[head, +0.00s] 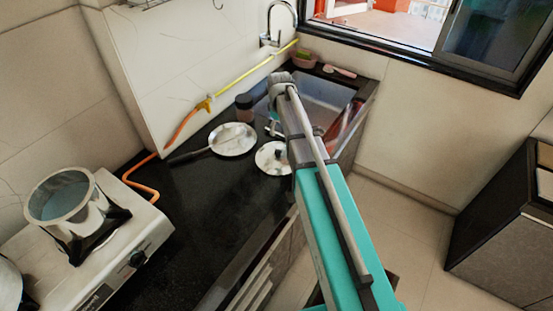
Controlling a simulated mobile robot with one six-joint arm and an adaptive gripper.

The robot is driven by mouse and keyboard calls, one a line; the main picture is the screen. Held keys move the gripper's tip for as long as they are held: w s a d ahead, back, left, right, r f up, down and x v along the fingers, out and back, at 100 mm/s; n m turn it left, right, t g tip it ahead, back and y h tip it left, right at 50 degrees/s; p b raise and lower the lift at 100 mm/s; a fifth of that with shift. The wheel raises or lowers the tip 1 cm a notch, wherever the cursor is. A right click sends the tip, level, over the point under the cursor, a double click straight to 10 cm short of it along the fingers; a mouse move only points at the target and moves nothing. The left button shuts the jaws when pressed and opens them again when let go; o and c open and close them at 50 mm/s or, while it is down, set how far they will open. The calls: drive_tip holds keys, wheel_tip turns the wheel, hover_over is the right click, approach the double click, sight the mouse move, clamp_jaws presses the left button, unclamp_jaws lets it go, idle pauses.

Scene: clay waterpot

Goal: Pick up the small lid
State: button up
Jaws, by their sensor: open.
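A small round silver lid (267,162) with a dark knob lies on the black counter, near its front edge. My arm crosses in front of the lid's right side and hides part of it. My gripper (274,131) shows as a small part to the left of the arm, just beyond the lid in the picture. It is open, and I see nothing in it. Its fingertips are small and partly hidden, and I cannot tell its height above the counter.
A shallow pan (232,138) with a dark handle lies left of the lid. A dark jar (244,107) stands behind it, near the sink (324,89). A stove (130,232) with a metal pot (66,200) is at left. An orange-yellow hose (187,117) runs along the wall. The front counter is clear.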

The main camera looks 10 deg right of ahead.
sight(279, 151)
drive_tip(key=shift+f+b, duration=3.85)
drive_tip(key=shift+f, duration=0.2)
drive_tip(key=shift+f, duration=0.1)
drive_tip(key=shift+w+f+b, duration=0.15)
drive_tip(key=shift+f+b, duration=2.35)
drive_tip(key=shift+b, duration=0.1)
clamp_jaws()
